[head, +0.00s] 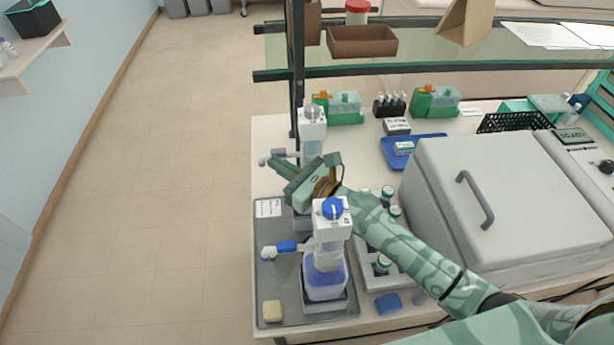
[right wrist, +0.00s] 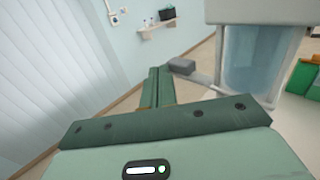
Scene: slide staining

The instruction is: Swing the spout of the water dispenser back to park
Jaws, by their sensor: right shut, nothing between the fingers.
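The water dispenser (head: 311,130) stands at the back left of the bench, with a grey knob, white head and clear body. Its grey spout (head: 279,153) points left in the head view, over the tray's far side. My right gripper (head: 278,166) is shut and empty, just on the near side of the spout. In the right wrist view the shut fingers (right wrist: 158,88) lie just left of the grey spout part (right wrist: 182,66); I cannot tell whether they touch. The dispenser body (right wrist: 252,58) shows at the right there. My left gripper is not in view.
A second dispenser with a blue knob (head: 333,208) and blue spout (head: 287,246) stands nearer, on the grey tray (head: 281,308), close to my right forearm. A large lidded machine (head: 490,190) fills the right. A dark shelf post (head: 297,70) rises behind the water dispenser.

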